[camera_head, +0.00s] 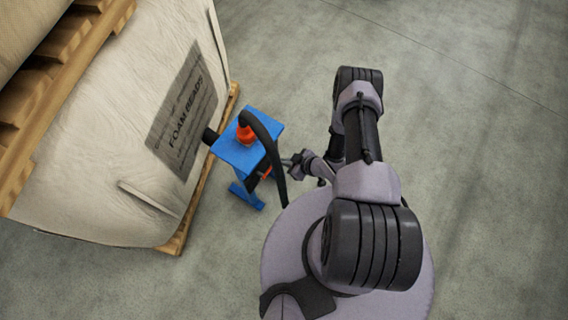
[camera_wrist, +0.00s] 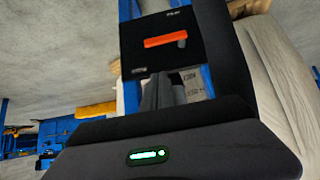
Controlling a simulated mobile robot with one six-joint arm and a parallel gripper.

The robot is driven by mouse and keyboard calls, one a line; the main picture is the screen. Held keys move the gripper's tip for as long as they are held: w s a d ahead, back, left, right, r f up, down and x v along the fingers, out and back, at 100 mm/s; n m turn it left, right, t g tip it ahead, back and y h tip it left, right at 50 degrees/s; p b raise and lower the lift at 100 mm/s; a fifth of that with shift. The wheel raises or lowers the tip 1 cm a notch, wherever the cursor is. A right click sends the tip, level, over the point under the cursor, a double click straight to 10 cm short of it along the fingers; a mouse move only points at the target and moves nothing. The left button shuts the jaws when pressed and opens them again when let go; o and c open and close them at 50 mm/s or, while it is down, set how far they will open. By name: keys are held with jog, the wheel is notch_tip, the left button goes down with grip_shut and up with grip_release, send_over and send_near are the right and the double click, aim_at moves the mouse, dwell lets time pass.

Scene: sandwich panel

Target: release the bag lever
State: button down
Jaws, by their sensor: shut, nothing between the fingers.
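The bag lever is an orange bar on a black panel; in the wrist view the lever (camera_wrist: 165,40) lies across the picture, its right end at a dark knob. In the head view an orange part, likely the same lever (camera_head: 266,173), shows small on the side of the blue stand (camera_head: 232,152). My gripper (camera_head: 293,161) is just right of the stand. In the wrist view my gripper (camera_wrist: 163,88) shows dark fingers together, below the lever in the picture and apart from it. The fingers hold nothing. Whether the fingertips touch the panel cannot be told.
A large white bag marked FOAM BEADS (camera_head: 170,120) stands on a wooden pallet (camera_head: 185,235) left of the stand. A black hose (camera_head: 272,150) arches from the stand's top down its right side, close to my gripper. Grey floor (camera_head: 470,150) is clear at right.

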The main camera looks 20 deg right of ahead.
jog(key=b, duration=0.3)
send_over(275, 162)
jog(key=s, duration=0.2)
notch_tip(275, 162, down, 6)
jog(key=f+b, duration=0.2)
jog(key=f, duration=0.1)
jog(key=shift+s+a, duration=0.15)
jog(key=shift+a, duration=0.15)
